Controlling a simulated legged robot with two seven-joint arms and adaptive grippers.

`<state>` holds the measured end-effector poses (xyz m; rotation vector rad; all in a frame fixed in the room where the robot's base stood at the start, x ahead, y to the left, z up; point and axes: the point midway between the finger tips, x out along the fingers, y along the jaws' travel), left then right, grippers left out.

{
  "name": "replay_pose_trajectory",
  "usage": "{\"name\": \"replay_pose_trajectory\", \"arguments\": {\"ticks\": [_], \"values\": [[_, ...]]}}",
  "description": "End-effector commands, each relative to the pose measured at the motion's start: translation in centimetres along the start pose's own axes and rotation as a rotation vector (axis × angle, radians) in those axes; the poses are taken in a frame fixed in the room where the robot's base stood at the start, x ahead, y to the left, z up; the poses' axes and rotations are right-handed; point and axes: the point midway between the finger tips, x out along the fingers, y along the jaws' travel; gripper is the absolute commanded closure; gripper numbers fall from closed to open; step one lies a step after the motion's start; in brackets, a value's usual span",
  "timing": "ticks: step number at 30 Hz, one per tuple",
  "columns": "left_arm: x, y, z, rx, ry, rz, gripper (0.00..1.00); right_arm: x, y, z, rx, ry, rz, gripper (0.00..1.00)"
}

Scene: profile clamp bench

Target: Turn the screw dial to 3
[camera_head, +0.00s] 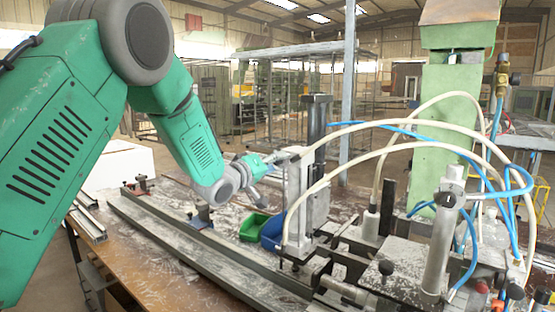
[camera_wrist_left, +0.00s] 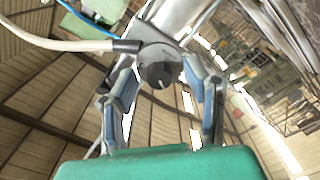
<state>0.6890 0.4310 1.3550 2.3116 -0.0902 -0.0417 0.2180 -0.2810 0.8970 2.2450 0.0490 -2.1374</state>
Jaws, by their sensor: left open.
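The screw dial (camera_wrist_left: 157,74) is a dark round knob with a pale mark on its face, seen in the left wrist view. A dark hose fitting meets its housing from the left. My left gripper (camera_wrist_left: 164,84) is open, with one blue-grey finger on each side of the dial and visible gaps between. In the head view my left gripper (camera_head: 273,167) is beside the upright metal clamp unit (camera_head: 308,185); the dial is too small to make out there. I cannot read any number on the dial. My right gripper is not in view.
A green bin (camera_head: 254,226) and a blue bin (camera_head: 272,236) stand below the gripper on the worn bench (camera_head: 160,262). A long metal profile (camera_head: 200,250) lies across the bench. White hoses (camera_head: 400,110) and blue hoses arch over the machine at right.

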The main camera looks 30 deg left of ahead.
Motion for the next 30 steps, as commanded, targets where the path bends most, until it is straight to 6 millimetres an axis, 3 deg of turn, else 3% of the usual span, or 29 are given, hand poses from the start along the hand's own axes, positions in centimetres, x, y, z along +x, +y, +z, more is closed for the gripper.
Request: {"name": "replay_pose_trajectory", "arguments": {"ticks": [4,13,16,17,30], "values": [[1.00,-0.11,-0.05,-0.002,0.000,0.000,0.58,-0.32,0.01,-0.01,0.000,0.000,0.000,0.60],[1.18,-0.16,-0.01,-0.003,0.001,0.000,0.58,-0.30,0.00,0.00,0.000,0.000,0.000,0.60],[1.17,-0.16,-0.01,-0.003,0.000,0.000,0.93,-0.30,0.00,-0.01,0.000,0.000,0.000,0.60],[1.17,-0.17,-0.01,-0.003,0.000,-0.001,1.00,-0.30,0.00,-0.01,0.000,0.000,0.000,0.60],[1.12,-0.39,0.13,0.047,-0.002,-0.004,1.00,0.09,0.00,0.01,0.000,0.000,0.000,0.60]]}}
